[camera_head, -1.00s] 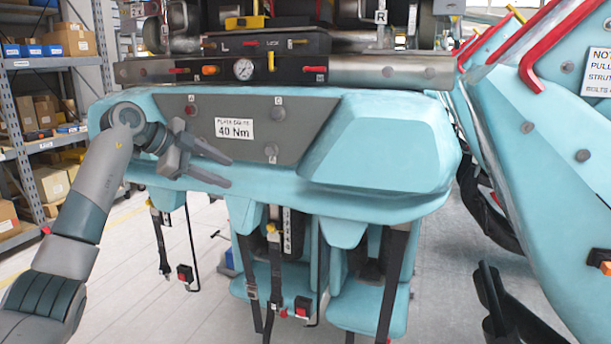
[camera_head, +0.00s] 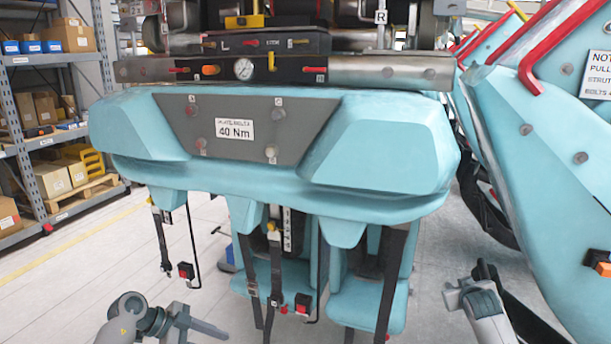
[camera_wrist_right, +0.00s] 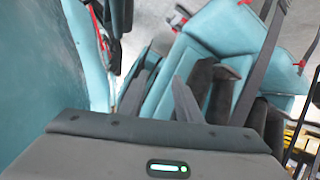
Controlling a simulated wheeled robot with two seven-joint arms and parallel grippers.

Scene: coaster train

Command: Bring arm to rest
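My left gripper (camera_head: 200,328) is at the bottom left of the head view, low in front of the teal train car (camera_head: 260,182). Its fingers look apart and empty, partly cut by the frame edge. My right gripper (camera_head: 487,274) is at the lower right of the head view, beside the teal seats. In the right wrist view its two grey fingers (camera_wrist_right: 162,98) stand apart, with teal seat surface between them and nothing held. Neither gripper touches the car as far as I can tell.
A grey panel with a 40 Nm label (camera_head: 235,129) is on the car front. Teal seats (camera_head: 365,304) with hanging belts (camera_head: 163,240) are below. A second teal body with red handles (camera_head: 545,70) stands at right. Shelves with boxes (camera_head: 50,180) are at left; the floor between is clear.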

